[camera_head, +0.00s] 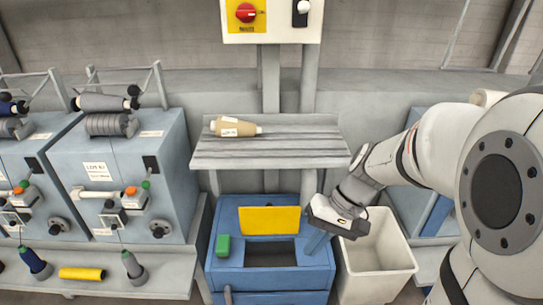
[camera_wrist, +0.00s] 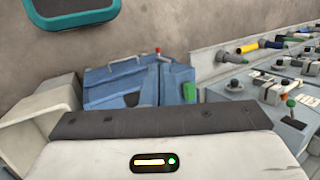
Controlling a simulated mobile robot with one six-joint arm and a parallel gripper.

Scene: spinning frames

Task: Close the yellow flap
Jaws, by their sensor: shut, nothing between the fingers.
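The yellow flap (camera_head: 270,220) stands raised, tilted up at the back of a dark opening in the top of a blue box (camera_head: 225,277). The opening in front of the flap is uncovered. A green block (camera_head: 223,246) sits left of the opening. My gripper (camera_head: 316,243) is shut and empty, at the right side of the box and to the right of the flap, apart from it. I cannot tell whether its tips touch the box. In the wrist view I cannot make out the yellow flap; blue surfaces (camera_wrist: 130,82) show beyond my wrist.
A white bin (camera_head: 378,285) stands right of the box, beneath my arm. Blue winding machines (camera_head: 130,165) stand at left. A red-knob switch panel (camera_head: 270,28) is at the back.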

